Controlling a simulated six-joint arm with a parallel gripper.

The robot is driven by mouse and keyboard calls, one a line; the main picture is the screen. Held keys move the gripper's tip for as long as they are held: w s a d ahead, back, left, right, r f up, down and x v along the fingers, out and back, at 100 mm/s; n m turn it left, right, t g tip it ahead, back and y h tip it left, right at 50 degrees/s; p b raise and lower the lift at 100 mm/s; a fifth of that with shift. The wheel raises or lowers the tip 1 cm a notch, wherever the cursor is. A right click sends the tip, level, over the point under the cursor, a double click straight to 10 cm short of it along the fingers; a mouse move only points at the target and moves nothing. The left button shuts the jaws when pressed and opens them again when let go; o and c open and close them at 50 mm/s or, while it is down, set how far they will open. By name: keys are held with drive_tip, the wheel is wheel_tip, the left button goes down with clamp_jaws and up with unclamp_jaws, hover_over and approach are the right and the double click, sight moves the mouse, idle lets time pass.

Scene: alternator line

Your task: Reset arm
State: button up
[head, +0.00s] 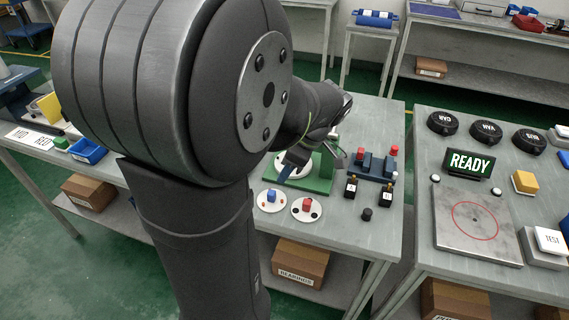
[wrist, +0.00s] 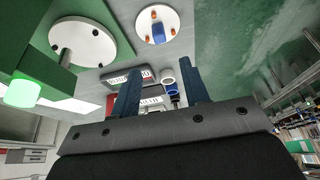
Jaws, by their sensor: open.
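My gripper (wrist: 164,70) shows two blue fingers standing well apart in the wrist view, with nothing held between them. In the head view my arm fills the left and middle, and its wrist end hangs over the back of the middle bench near the green fixture (head: 325,180). A white disc with a blue block (head: 271,197) and a white disc with a red block (head: 306,206) lie in front of the fixture. The blue-block disc also shows in the wrist view (wrist: 147,33).
A dark blue rack (head: 374,168) and small black pieces stand right of the fixture. The right bench holds black round lids (head: 486,132), a READY sign (head: 468,163) and a plate with a red circle (head: 450,240).

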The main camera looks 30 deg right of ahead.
drive_tip(key=shift+f, duration=0.15)
drive_tip(key=x, duration=1.1)
drive_tip(key=shift+a+f, duration=0.15)
drive_tip(key=shift+f, duration=0.1)
drive_tip(key=shift+w+r, duration=0.1)
drive_tip(key=shift+w, duration=0.1)
drive_tip(key=shift+s+r, duration=0.1)
drive_tip(key=shift+r, duration=1.55)
